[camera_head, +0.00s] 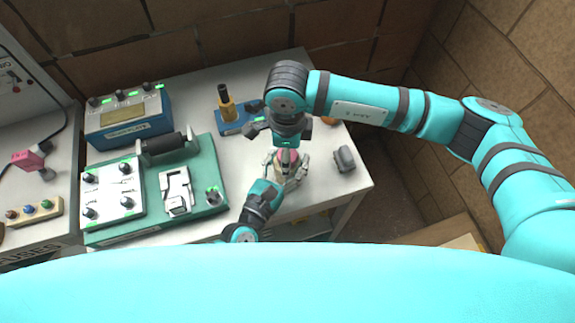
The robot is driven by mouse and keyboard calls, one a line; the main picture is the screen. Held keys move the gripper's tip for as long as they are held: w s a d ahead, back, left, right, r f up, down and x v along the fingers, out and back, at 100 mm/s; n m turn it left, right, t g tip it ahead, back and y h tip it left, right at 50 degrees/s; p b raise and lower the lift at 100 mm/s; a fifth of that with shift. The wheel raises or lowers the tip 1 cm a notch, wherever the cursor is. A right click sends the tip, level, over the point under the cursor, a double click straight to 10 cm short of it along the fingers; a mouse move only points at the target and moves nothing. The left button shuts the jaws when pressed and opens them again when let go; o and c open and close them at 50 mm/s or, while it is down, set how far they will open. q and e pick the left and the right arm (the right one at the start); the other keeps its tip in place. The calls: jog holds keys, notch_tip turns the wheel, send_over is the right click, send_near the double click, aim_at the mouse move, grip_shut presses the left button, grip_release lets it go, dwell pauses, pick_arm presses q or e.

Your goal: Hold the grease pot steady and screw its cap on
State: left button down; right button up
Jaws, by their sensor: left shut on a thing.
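My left gripper (287,168) reaches up from the lower middle and is shut on the grease pot (280,172), which is small, pale and mostly hidden between the fingers, low over the right part of the table. My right gripper (288,150) comes in from the right and points down right above the pot. A small reddish patch shows between the two grippers; I cannot tell whether it is the cap. The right fingers are largely hidden by their own wrist, so their opening is unclear.
A grey object (345,159) lies right of the grippers near the table's (330,190) right edge. A blue stand with a yellow-and-black bottle (226,103) is behind to the left. A green test panel (155,226) and a blue meter box (127,118) fill the left.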

jog(key=c, duration=1.2)
jog(key=m, duration=0.5)
jog(key=shift+w, duration=0.1)
jog(key=shift+c, duration=0.2)
jog(key=o, duration=1.4)
jog(key=shift+c, duration=0.2)
jog(key=shift+r, duration=0.1)
notch_tip(320, 180, up, 12)
